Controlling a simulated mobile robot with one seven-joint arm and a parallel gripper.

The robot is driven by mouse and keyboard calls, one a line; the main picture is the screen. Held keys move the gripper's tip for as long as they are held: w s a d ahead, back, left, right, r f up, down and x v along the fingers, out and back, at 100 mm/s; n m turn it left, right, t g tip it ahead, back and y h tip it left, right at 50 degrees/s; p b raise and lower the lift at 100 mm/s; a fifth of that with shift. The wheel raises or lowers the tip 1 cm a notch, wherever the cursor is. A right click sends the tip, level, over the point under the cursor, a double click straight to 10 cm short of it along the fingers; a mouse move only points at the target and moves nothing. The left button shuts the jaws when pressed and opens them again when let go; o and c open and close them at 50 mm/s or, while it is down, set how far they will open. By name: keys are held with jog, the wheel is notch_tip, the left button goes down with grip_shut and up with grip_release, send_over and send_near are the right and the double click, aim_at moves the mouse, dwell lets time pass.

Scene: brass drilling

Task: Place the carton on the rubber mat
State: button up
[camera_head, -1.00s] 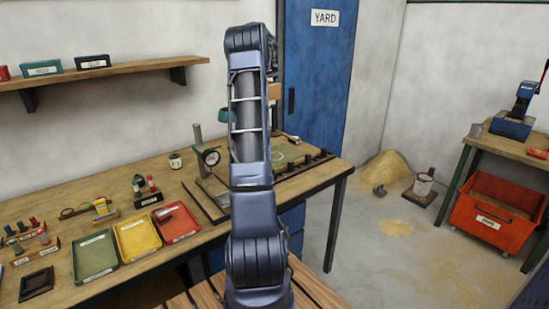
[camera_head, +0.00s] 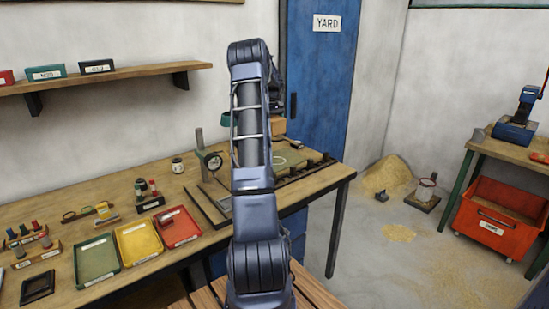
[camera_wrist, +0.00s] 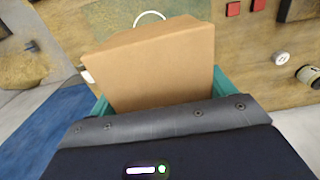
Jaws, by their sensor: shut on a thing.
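The carton (camera_wrist: 158,65) is a plain brown box, and my gripper (camera_wrist: 162,95) is shut on it, with teal fingers at its two sides in the wrist view. In the head view, part of the carton (camera_head: 278,128) shows just right of my arm, above the bench; my arm hides most of the gripper. The rubber mat (camera_head: 309,156) appears as a dull green sheet with a white ring at the bench's right end, partly hidden by my arm. In the wrist view, part of the white ring shows beyond the carton, which looks apart from the mat.
A dial gauge stand (camera_head: 200,155) stands left of the mat, and a dark rack (camera_head: 305,170) runs along the bench's front edge. Green, yellow and red trays (camera_head: 137,240) lie farther left. A white-labelled jar (camera_head: 177,165) stands near the wall.

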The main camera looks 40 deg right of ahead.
notch_tip(320, 180, down, 17)
jog(key=shift+f, duration=0.15)
dwell(0.5)
jog(key=shift+f, duration=0.1)
jog(key=o, duration=1)
